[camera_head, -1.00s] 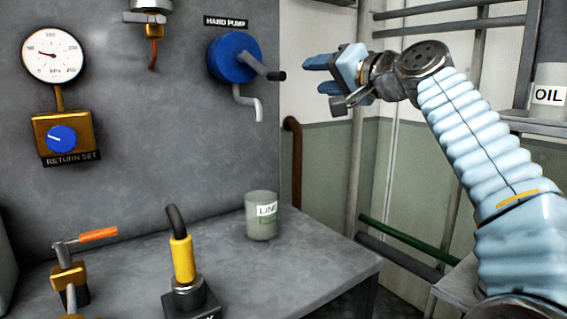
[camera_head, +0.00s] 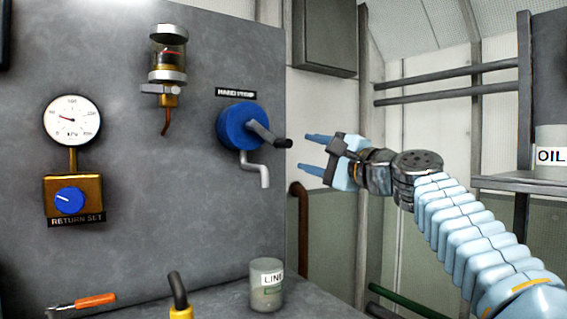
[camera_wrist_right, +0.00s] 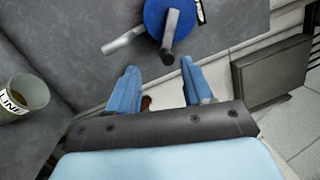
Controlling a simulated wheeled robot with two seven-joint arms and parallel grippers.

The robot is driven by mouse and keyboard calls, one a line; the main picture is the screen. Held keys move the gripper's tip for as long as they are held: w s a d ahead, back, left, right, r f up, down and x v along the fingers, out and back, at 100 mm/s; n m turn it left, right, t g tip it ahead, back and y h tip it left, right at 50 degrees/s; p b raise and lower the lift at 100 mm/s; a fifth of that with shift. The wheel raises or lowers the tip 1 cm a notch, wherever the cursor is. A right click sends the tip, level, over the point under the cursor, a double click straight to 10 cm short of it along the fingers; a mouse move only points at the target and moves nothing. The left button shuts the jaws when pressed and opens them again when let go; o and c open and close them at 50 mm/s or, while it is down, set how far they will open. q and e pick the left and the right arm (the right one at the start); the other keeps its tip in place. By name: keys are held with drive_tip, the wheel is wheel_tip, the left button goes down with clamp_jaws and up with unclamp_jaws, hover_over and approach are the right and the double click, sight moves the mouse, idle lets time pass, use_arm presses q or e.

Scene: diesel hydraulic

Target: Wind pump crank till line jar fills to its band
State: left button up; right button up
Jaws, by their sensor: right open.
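The blue hand pump (camera_head: 239,126) is on the grey wall panel under its HAND PUMP label. Its dark crank handle (camera_head: 270,134) sticks out to the right, and a grey spout (camera_head: 262,172) bends down below it. The line jar (camera_head: 267,287) stands on the bench below the spout. It is translucent, with a LINE label and a green mark; its level is hard to tell. My right gripper (camera_head: 314,154) is open and empty, just right of the crank's end. In the right wrist view the crank handle (camera_wrist_right: 170,38) lies ahead, beyond the fingers (camera_wrist_right: 156,88). My left gripper is out of view.
A gauge (camera_head: 72,120) and a RETURN SET knob (camera_head: 70,200) are at left. A sight glass (camera_head: 168,55) hangs on the panel. An OIL container (camera_head: 551,147) sits on a right shelf.

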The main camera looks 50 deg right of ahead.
sight(289, 145)
drive_tip(key=w+d+m+h+p, duration=0.1)
drive_tip(key=w+m, duration=0.2)
drive_tip(key=m, duration=0.2)
drive_tip(key=w+d+r+m+t, duration=0.1)
drive_tip(key=w+d+m, duration=0.1)
drive_tip(key=w+m, duration=0.2)
drive_tip(key=w+d+r+m+t+h+p, duration=0.1)
drive_tip(key=w+d+m, duration=0.1)
drive_tip(key=w+m, duration=0.2)
drive_tip(key=shift+w+m+h+p, duration=0.25)
drive_tip(key=shift+m+h+p, duration=0.1)
drive_tip(key=shift+m, duration=1.15)
drive_tip(key=shift+w+d+r, duration=0.1)
drive_tip(key=shift+w, duration=0.3)
clamp_jaws()
